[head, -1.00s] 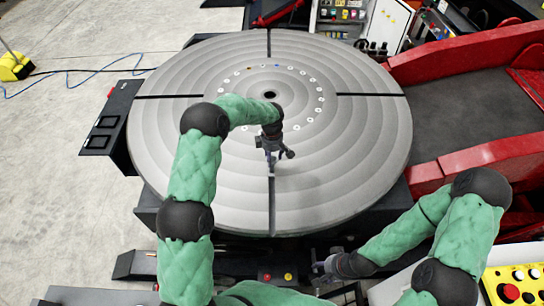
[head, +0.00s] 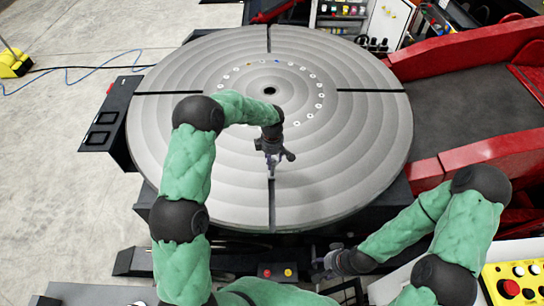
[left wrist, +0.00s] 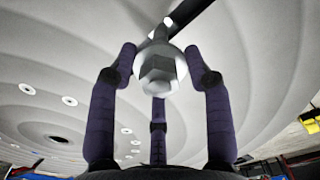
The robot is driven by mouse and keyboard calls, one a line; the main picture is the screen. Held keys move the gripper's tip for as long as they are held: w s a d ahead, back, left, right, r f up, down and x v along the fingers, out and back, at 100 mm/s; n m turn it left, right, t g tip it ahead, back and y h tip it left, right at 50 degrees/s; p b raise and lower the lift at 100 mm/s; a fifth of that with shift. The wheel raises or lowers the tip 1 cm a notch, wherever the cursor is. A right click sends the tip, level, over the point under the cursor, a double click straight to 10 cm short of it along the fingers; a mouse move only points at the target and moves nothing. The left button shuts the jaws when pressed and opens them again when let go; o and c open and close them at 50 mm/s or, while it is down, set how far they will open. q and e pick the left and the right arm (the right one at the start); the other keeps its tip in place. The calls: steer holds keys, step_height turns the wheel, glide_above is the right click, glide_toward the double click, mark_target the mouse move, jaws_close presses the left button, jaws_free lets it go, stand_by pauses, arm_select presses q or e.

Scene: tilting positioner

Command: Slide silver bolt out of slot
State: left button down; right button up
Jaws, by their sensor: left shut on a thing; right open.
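The silver bolt (left wrist: 158,68) shows in the left wrist view with its hex head and washer facing the camera, between the fingers of my left gripper (left wrist: 158,85). My left gripper (head: 271,168) is shut on the bolt over the near radial slot (head: 271,205) of the round grey table (head: 340,150). The bolt's shank points toward the dark slot in the left wrist view; whether its far end is inside the slot cannot be told. In the head view the gripper hides the bolt. My right gripper (head: 325,266) is open and empty, low in front of the table.
Three other slots cut the table, and a ring of small holes surrounds its centre hole (head: 270,91). A red frame (head: 470,48) stands at the right.

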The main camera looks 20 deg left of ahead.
arm_select(q)
steer(key=shift+s+d+b, duration=0.2)
steer(key=shift+s, duration=0.55)
steer(key=shift+s+d+b, duration=0.25)
steer(key=shift+s, duration=0.45)
steer(key=shift+s+d+b, duration=0.2)
steer(key=shift+s, duration=0.55)
steer(key=shift+s, duration=0.15)
steer(key=s+d+b, duration=0.2)
steer(key=s+b, duration=0.1)
steer(key=s, duration=0.4)
steer(key=shift+s, duration=0.25)
stand_by(0.4)
steer(key=shift+s+d+b, duration=0.15)
steer(key=shift+b, duration=0.2)
steer(key=s+d+b, duration=0.2)
steer(key=s+b, duration=0.1)
steer(key=s, duration=0.4)
steer(key=shift+s, duration=0.2)
stand_by(1.2)
steer(key=shift+d, duration=0.1)
stand_by(0.4)
